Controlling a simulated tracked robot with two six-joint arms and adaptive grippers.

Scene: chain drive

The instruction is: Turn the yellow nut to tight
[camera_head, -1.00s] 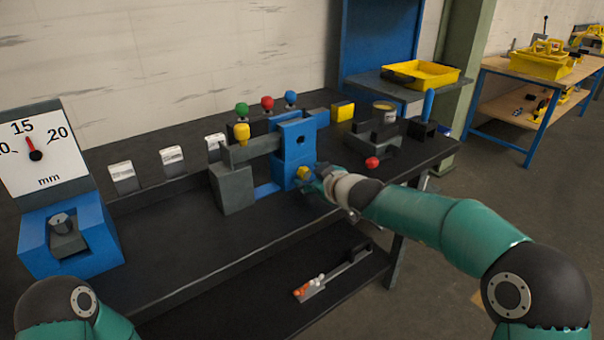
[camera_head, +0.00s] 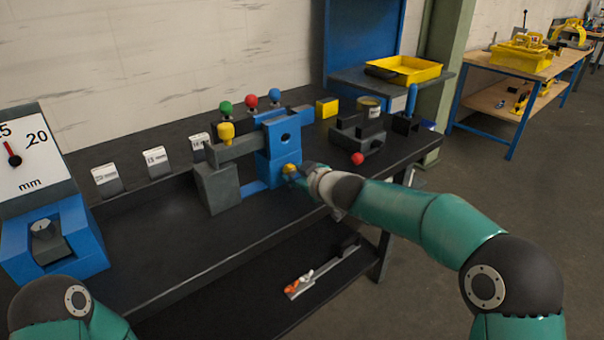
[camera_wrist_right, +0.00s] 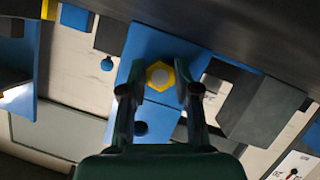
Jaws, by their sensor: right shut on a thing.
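The yellow nut (camera_head: 290,169) is on the front face of the blue block (camera_head: 283,140) on the black bench. In the right wrist view the nut (camera_wrist_right: 160,75) shows as a yellow hexagon with a pale round centre, against the blue face. My right gripper (camera_wrist_right: 160,70) has one finger on each side of the nut and is shut on it. In the head view the fingers (camera_head: 296,171) partly cover the nut. My left arm shows only at the lower left, and its gripper is out of view.
A grey bar with a yellow knob (camera_head: 226,131) lies left of the block. Green, red and blue knobs stand behind. A millimetre dial (camera_head: 30,158) is at the far left. A grey fixture with a red knob (camera_head: 357,159) stands to the right. The bench front is clear.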

